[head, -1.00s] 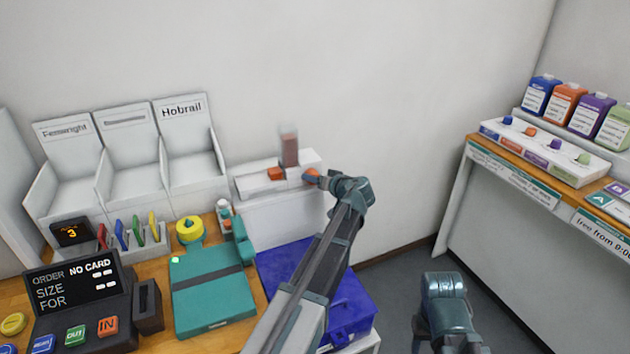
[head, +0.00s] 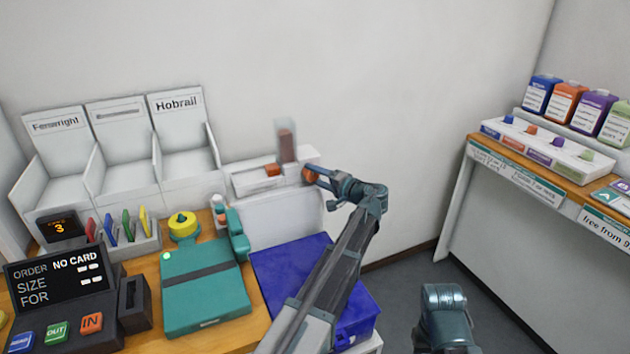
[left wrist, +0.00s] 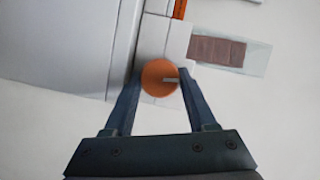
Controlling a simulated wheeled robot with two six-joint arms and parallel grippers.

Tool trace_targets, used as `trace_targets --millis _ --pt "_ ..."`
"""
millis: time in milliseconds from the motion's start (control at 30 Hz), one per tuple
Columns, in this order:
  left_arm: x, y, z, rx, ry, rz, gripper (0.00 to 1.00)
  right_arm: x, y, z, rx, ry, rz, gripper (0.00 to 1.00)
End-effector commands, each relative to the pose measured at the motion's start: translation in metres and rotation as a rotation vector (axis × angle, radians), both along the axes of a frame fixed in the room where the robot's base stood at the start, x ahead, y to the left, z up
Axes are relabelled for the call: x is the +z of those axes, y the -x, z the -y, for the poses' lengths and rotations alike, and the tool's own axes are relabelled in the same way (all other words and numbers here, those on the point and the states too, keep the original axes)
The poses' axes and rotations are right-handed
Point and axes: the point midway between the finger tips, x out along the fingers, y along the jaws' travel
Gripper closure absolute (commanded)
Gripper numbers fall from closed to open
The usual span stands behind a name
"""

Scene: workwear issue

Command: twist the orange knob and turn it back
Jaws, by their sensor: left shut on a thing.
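The orange knob (head: 310,174) is on the right end of a white dispenser unit (head: 248,184) against the wall. In the left wrist view the round knob (left wrist: 159,78) sits between my left gripper's fingers, with a pale mark pointing right. My left gripper (head: 317,175) is shut on the knob, one finger on each side. My right arm shows at the lower right of the head view, but its fingers are out of view.
A clear tube with brown contents (head: 286,147) stands on the unit beside the knob. A blue box (head: 290,270) lies below my left arm. A teal case (head: 205,288) and a black order terminal (head: 75,300) stand to the left. A side counter (head: 540,170) is at right.

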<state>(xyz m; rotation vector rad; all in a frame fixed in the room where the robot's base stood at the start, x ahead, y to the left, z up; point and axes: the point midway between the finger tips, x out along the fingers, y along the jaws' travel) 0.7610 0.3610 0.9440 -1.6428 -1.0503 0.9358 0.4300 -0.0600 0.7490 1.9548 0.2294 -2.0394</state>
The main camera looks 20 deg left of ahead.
Motion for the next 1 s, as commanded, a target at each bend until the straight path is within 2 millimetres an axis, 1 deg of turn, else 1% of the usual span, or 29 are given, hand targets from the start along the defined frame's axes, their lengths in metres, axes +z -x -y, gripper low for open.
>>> trace_targets --millis 33,300,900,933,1000 --pt "-0.0044 0.0009 0.0005 0.002 -0.011 -0.019 0.99 -0.0052 0.0000 0.0000 0.000 0.000 0.000 0.50" --pt "-0.0032 0.0011 0.0006 0.002 -0.075 -0.091 0.99 -0.0120 0.0000 0.0000 0.000 0.000 0.000 0.50" --pt "-0.0020 0.0009 0.0006 0.001 -0.095 -0.114 0.99 -0.0132 0.0000 -0.0001 0.000 0.000 0.000 0.50" --pt "-0.0018 0.0009 0.0006 0.001 -0.095 -0.113 0.38 -0.0132 0.0000 -0.0001 0.000 0.000 0.000 0.50" --pt "-0.0017 0.0008 0.0007 0.000 -0.096 -0.113 0.25 -0.0132 0.0000 -0.0001 0.000 0.000 0.000 0.50"
